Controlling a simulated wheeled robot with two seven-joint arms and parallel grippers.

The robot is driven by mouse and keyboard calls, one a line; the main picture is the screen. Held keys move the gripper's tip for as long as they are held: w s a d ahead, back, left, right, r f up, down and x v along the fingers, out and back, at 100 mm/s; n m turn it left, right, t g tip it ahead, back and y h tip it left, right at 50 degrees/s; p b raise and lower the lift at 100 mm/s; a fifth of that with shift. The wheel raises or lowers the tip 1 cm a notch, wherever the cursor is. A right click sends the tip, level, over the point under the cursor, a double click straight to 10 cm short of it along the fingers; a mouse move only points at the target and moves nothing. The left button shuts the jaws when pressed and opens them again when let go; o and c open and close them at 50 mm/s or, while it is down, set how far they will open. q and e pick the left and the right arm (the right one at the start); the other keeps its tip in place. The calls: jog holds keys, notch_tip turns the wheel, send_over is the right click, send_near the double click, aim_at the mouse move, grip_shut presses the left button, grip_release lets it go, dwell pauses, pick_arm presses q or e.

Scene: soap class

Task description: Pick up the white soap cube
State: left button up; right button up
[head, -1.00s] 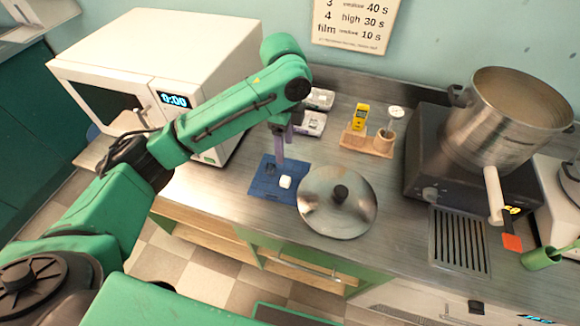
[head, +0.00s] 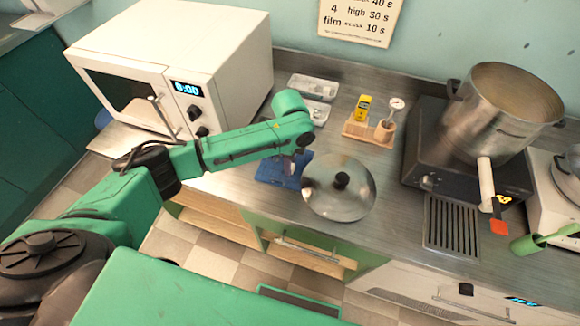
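My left arm comes in from the left, and its wrist is low over the blue mat (head: 266,172) on the steel counter. My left gripper (head: 290,167) points down at the mat, seen small and mostly covered by its own wrist. The white soap cube cannot be made out clearly; the wrist and gripper cover the part of the mat where it lay in the earlier view. Whether the fingers are open or shut on it does not show. My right gripper is not in view.
A round metal lid (head: 338,198) with a black knob lies just right of the mat. Behind are white trays (head: 316,88) and a wooden stand (head: 368,132). A white microwave (head: 165,60) stands left. A large pot (head: 500,110) sits on a black burner at right.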

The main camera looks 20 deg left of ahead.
pick_arm(q)
grip_shut()
jog(key=shift+r, duration=0.25)
notch_tip(320, 180, up, 20)
jog(key=b, duration=0.1)
jog(key=shift+f, duration=0.2)
dwell(0.5)
